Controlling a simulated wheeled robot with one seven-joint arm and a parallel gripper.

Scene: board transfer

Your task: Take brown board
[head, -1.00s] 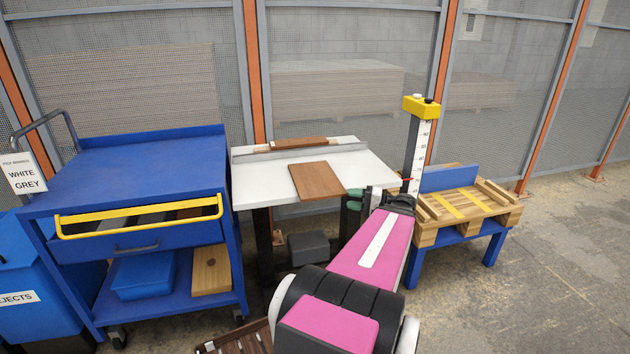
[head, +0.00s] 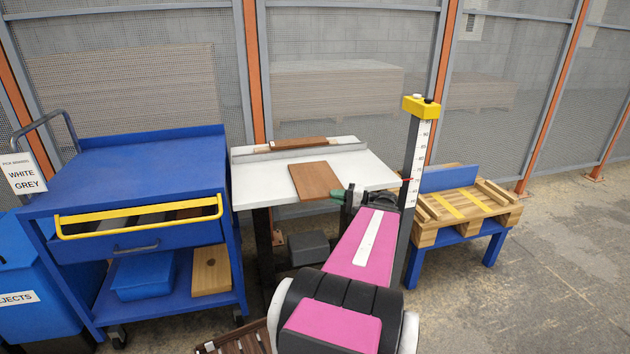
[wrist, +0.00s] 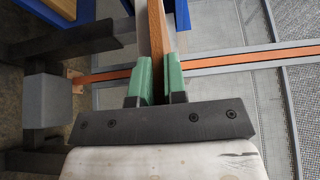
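The brown board (head: 316,181) lies flat on the white table (head: 262,185), its near edge at the table's front edge. My gripper (head: 340,194) is at the board's near right corner, level with the table top. In the wrist view the board (wrist: 157,35) shows edge-on as a brown strip in line with the gap between the green fingers of my gripper (wrist: 159,80). The fingers stand apart, one on each side of that strip. Whether they touch the board is hard to tell.
Another brown board (head: 299,143) lies behind the table's grey rail (head: 308,151). A blue cart (head: 140,175) with a yellow-handled drawer stands left. A post with a yellow top (head: 421,107) and a wooden pallet on a blue stand (head: 465,215) are right. A mesh fence is behind.

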